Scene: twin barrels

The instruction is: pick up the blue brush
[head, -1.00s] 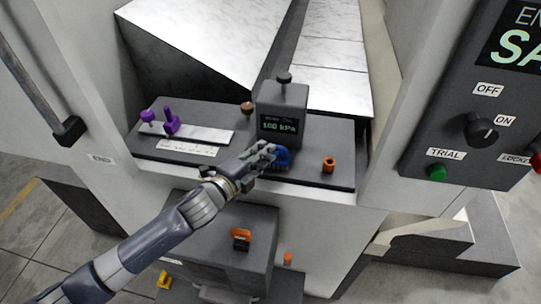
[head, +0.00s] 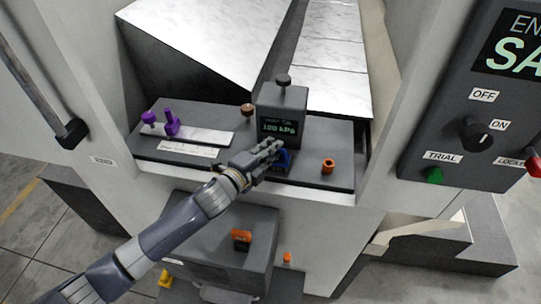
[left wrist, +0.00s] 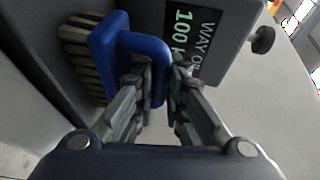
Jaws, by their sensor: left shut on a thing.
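The blue brush (head: 284,158) is on the dark shelf, just in front of the grey gauge box, partly hidden by my left gripper (head: 272,153) in the head view. In the left wrist view the brush (left wrist: 108,48) shows a blue back with a loop handle and pale bristles on its left side. My left gripper (left wrist: 168,75) is shut on the handle, with one finger inside the loop and the other outside it. I cannot tell whether the brush touches the shelf. My right gripper is not in view.
The gauge box (head: 281,115) stands right behind the brush. Purple pieces (head: 171,123) and a pale plate (head: 205,136) lie to the left. A control panel (head: 450,130) is at far right.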

